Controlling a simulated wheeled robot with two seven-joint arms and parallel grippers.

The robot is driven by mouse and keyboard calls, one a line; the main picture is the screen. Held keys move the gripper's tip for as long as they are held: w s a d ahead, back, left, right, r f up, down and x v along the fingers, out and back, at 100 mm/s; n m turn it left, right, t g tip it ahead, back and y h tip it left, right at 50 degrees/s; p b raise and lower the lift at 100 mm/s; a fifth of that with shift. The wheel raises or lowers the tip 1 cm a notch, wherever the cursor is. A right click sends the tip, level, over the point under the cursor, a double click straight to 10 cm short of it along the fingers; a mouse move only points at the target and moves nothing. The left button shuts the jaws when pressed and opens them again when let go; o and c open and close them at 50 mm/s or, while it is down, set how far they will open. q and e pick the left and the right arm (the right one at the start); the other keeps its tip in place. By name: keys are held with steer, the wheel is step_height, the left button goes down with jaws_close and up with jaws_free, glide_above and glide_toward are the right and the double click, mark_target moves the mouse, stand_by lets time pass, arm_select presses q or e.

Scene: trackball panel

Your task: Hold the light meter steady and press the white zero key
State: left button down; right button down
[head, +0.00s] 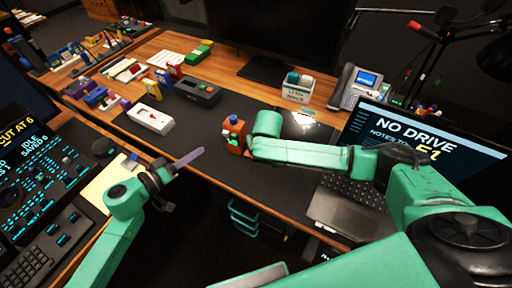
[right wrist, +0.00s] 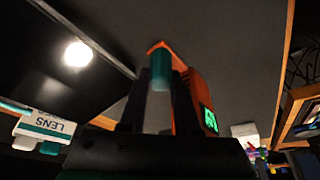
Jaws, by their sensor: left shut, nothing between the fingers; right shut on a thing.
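The light meter (head: 235,137) is an orange handheld body with a blue top and a small green display. It is upright over the dark desk mat in the head view. In the right wrist view the light meter (right wrist: 190,90) shows its orange side, a teal cylinder and green digits. My right gripper (right wrist: 158,95) is shut on it; in the head view my arm largely hides that gripper. My left gripper (head: 168,172) is shut and empty at the desk's front edge, left of the meter and apart from it. I cannot make out the white zero key.
A white device (head: 150,118) and a dark box (head: 198,91) lie on the mat. A laptop (head: 425,140), a phone (head: 362,88) and a lens-wipe box (head: 297,88) stand to the right. The mat between is clear.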

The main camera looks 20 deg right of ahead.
mark_target(226, 134)
stand_by(0.8)
arm_select(q)
steer(key=s+m+g+y, duration=0.1)
steer(key=m+y, duration=0.1)
steer(key=m, duration=0.8)
steer(key=s+f+m+g+y, duration=0.1)
steer(key=m+y, duration=0.1)
steer(key=m, duration=0.9)
steer(key=s+d+m+g+y, duration=0.1)
steer(key=m, duration=1)
steer(key=shift+s+f+y, duration=0.1)
steer(key=shift+f+y, duration=0.1)
steer(key=shift+y, duration=0.2)
steer(key=w+d, duration=0.5)
steer(key=w, duration=0.1)
steer(key=shift+w+d, duration=0.3)
steer(key=shift+d, duration=0.05)
